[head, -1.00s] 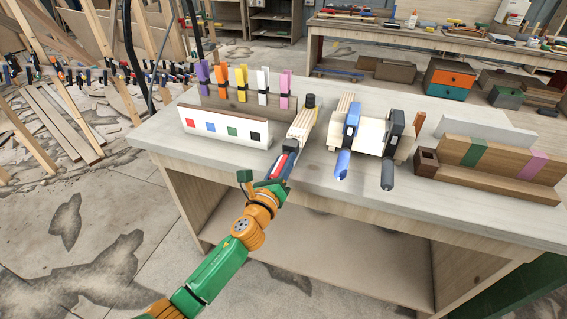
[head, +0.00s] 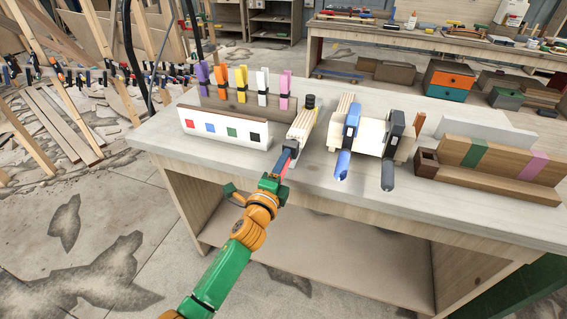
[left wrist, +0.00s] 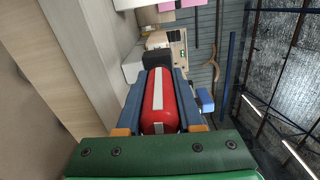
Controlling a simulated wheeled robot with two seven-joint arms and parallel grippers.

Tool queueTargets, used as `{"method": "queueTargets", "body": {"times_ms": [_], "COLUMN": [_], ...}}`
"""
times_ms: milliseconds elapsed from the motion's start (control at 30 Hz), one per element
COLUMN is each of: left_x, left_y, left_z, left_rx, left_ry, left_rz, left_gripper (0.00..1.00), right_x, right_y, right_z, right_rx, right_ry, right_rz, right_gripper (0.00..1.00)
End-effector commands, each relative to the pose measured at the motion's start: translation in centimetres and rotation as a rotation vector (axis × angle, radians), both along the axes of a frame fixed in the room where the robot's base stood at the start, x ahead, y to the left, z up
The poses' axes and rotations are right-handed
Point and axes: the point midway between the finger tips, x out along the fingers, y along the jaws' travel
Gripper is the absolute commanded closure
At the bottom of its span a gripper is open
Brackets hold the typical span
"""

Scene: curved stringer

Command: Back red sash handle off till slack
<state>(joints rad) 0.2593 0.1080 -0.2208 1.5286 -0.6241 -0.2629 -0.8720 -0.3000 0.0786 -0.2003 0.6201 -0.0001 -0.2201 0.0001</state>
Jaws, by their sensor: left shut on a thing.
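The red sash handle (left wrist: 158,100), with a white stripe along it, lies between the blue fingers of my left gripper (left wrist: 157,110) in the left wrist view. In the head view my left gripper (head: 277,175) is at the bench's front edge, shut on the handle, which it mostly hides. The clamp's bar and pale curved wood strips (head: 303,124) run back from it over the bench. A blue-handled clamp (head: 343,160) and a black-handled clamp (head: 388,172) stand to the right, on a pale wood piece. My right gripper is not in view.
A white board with coloured squares (head: 215,130) and a rack of coloured clips (head: 243,85) stand behind left on the bench (head: 185,150). A wooden block with green and pink bands (head: 500,165) lies at the right.

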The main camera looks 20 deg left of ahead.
Motion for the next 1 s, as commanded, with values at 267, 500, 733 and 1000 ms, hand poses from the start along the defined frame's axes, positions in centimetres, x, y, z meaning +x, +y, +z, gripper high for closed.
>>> {"method": "queueTargets", "body": {"times_ms": [267, 500, 733, 1000], "left_x": [0.0, 0.0, 0.0, 0.0], "left_y": [-0.1, -0.1, 0.0, 0.0], "left_z": [0.1, 0.2, 0.3, 0.4], "left_rx": [-0.261, -0.488, -0.706, -0.961], "left_ry": [0.007, 0.016, 0.022, 0.031], "left_rz": [-0.002, -0.002, -0.002, -0.003], "left_gripper": [1.0, 1.0, 1.0, 1.0], "right_x": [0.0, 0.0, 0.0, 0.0], "right_y": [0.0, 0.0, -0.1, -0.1], "right_z": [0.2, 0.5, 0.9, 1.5], "right_rx": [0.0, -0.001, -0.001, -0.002], "right_ry": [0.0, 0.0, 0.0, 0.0], "right_rz": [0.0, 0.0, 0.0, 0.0], "right_gripper": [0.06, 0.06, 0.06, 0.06]}}
